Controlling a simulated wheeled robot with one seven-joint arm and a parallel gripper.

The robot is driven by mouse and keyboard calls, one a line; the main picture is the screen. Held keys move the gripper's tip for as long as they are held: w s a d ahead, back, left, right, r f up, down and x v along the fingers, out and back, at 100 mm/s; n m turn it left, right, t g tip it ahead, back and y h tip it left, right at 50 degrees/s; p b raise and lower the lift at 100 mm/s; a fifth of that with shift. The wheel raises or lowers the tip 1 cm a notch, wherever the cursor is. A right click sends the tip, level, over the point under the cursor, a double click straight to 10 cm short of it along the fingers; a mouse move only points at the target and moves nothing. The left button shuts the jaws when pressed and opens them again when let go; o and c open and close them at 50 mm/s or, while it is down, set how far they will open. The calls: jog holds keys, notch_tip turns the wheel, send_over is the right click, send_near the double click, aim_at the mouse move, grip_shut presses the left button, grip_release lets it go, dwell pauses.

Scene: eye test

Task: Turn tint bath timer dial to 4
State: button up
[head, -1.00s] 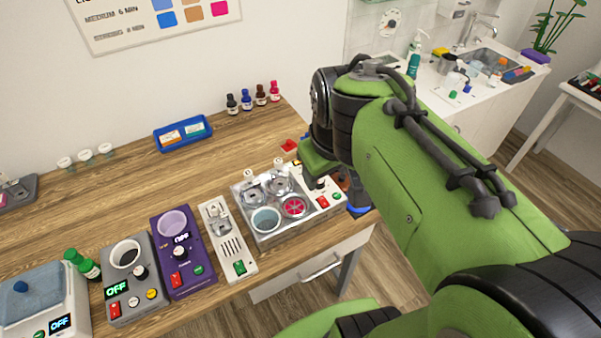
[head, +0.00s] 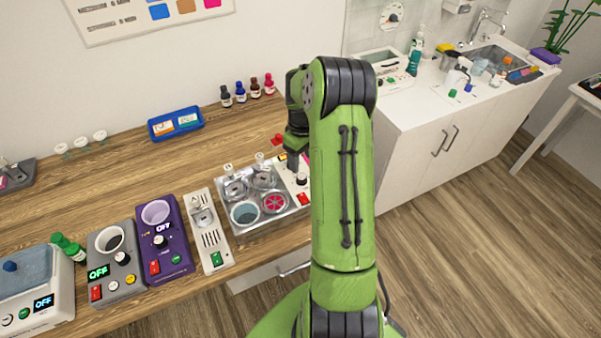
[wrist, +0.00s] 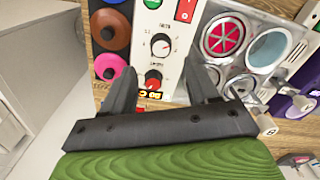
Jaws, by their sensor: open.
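The tint bath (head: 237,226) is a silver unit with several round wells on the wooden bench. One well holds a red-and-white piece. Its white control panel (wrist: 141,58) shows in the wrist view with two dials. The upper dial (wrist: 160,45) has a dark knob inside a printed scale. The lower dial (wrist: 153,79) has a red knob, with a small lit display below it. The lettering is too small to read surely. My gripper (wrist: 160,71) is open and empty, its fingertips either side of the lower dial in the picture; contact cannot be told. My gripper (head: 295,158) is above the panel in the head view.
A red switch (wrist: 185,10) is on the panel above the dials. Brown (wrist: 110,30) and pink (wrist: 110,66) round pots stand close left of the panel in the wrist view. A white-and-grey device (head: 208,232) and a purple device (head: 162,240) stand left of the bath.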

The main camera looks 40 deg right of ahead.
aim_at(302, 177)
notch_tip(302, 177, down, 7)
jog(key=shift+f, duration=0.1)
jog(key=shift+a, duration=0.1)
jog(key=shift+c, duration=0.2)
jog(key=c, duration=1)
